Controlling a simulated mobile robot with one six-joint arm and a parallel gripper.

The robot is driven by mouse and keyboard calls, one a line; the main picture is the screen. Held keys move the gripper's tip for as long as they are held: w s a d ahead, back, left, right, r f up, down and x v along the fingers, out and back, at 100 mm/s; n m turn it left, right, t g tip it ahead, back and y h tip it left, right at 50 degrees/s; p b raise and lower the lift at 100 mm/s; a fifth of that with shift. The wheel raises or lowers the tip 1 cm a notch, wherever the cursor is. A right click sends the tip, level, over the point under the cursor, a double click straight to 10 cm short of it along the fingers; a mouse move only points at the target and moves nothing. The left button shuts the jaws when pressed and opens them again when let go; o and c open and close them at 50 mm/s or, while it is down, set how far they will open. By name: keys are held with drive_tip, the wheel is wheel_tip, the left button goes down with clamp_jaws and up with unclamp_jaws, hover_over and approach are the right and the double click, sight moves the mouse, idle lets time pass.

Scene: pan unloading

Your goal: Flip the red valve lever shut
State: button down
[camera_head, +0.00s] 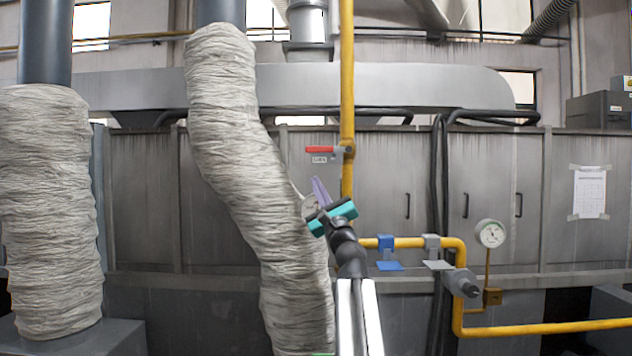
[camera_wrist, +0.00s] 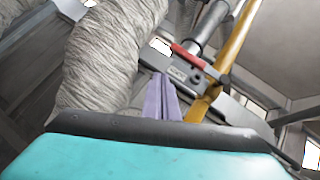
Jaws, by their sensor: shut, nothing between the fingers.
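The red valve lever (camera_head: 320,149) sticks out level to the left from the vertical yellow pipe (camera_head: 347,90), across the pipe. A small tag hangs just under it. In the wrist view the red lever (camera_wrist: 187,56) shows beyond the fingers, up and a little to the right. My gripper (camera_head: 318,190) has purple fingers and a teal body. Its fingers are together and empty, pointing up, below the lever in the picture and apart from it. In the wrist view the closed fingers (camera_wrist: 162,98) stand at lower middle.
A wrapped, bulging pipe (camera_head: 235,130) runs down close on the left of my gripper. A horizontal yellow pipe with a blue handle (camera_head: 387,252), a grey handle (camera_head: 434,252) and a gauge (camera_head: 490,234) lies at lower right. Grey cabinet doors stand behind.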

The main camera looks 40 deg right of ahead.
drive_tip(key=s+a+f, duration=0.3)
drive_tip(key=f, duration=0.1)
drive_tip(key=shift+f, duration=0.2)
idle(0.3)
idle(0.4)
